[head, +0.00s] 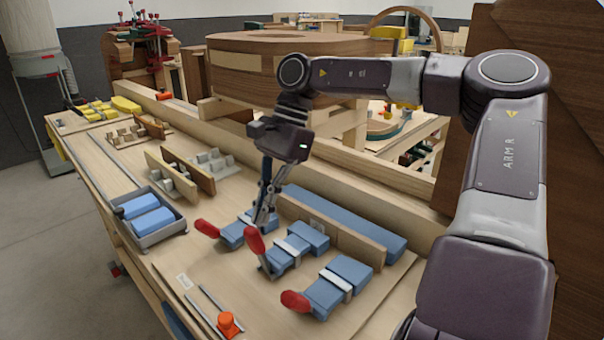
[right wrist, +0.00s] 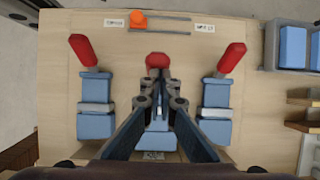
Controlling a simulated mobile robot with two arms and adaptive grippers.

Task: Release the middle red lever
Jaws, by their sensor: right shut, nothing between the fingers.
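Three red levers stand on blue clamp blocks on the wooden bench. The middle red lever (head: 254,242) stands steeper than the other two and looks foreshortened in the right wrist view (right wrist: 158,60). The left-hand lever (head: 207,228) and the right-hand lever (head: 295,301) lie lower, angled outward. My right gripper (head: 261,222) is shut and empty, pointing down just behind the middle lever's handle. In the right wrist view its fingertips (right wrist: 158,98) cover part of the middle blue block (right wrist: 157,125). Contact with the lever cannot be told. My left gripper is out of view.
A grey tray (head: 160,237) with blue blocks stands at the bench's left edge. An orange knob (head: 228,323) with metal rods lies near the front. A wooden rail (head: 335,231) and a long blue block (head: 350,222) run behind the clamps.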

